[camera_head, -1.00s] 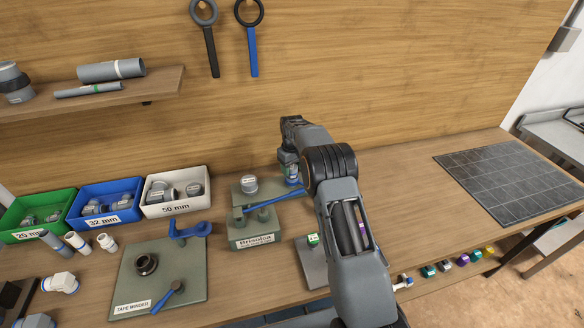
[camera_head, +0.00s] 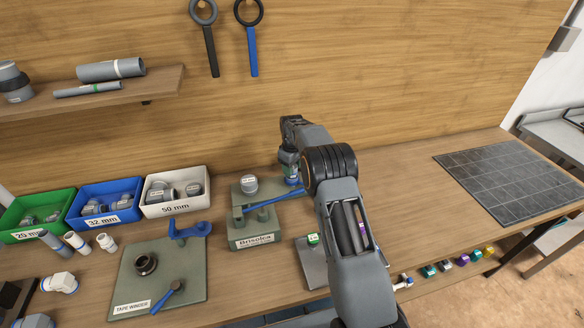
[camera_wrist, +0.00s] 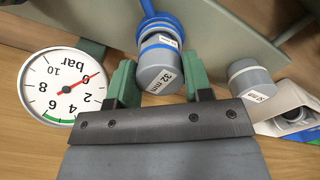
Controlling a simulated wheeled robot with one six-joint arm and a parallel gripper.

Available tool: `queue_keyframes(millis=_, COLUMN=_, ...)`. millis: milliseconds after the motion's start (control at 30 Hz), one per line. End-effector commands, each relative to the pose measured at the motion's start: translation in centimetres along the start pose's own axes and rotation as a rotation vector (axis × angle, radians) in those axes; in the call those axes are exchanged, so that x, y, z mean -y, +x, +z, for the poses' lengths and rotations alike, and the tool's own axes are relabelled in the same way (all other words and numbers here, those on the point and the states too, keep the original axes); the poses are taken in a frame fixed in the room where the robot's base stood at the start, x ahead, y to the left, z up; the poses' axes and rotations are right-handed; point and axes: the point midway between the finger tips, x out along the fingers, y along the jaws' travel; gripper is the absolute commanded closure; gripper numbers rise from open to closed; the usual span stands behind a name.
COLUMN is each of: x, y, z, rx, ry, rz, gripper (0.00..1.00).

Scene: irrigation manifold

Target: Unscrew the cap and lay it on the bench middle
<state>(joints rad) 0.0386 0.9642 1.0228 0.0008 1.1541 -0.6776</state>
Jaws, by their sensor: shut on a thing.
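In the wrist view my gripper (camera_wrist: 160,80) has its two green fingers on either side of a grey cap (camera_wrist: 160,62) labelled 32 mm and is shut on it. A blue ribbed piece (camera_wrist: 155,22) shows just beyond the cap, in line with it. I cannot tell whether the cap is still threaded on. In the head view my arm hides the cap; the blue piece (camera_head: 292,181) shows just below my gripper, behind the green test stand. The bench (camera_head: 395,185) is bare wood right of my arm.
The stand (camera_head: 252,236) carries a blue lever (camera_head: 275,201) and another grey cap (camera_head: 249,184). A pressure gauge (camera_wrist: 65,87) is close to the left finger in the wrist view. Bins, loose fittings and a tape winder (camera_head: 140,285) fill the left. A dark grid mat (camera_head: 510,185) lies right.

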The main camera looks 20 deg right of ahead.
Motion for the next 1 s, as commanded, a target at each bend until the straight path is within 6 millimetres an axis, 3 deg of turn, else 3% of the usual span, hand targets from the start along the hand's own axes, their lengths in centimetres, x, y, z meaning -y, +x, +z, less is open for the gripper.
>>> queue_keyframes(millis=167, x=0.03, y=0.0, z=-0.03, rx=0.0, ry=-0.124, rz=0.0, gripper=0.82)
queue_keyframes(millis=500, x=0.04, y=0.0, z=-0.04, rx=0.0, ry=-0.153, rz=-0.001, gripper=0.82)
queue_keyframes(millis=800, x=0.05, y=0.01, z=-0.06, rx=0.0, ry=-0.472, rz=-0.001, gripper=0.82)
queue_keyframes(millis=1000, x=0.06, y=0.0, z=-0.06, rx=0.0, ry=-0.537, rz=-0.001, gripper=0.82)
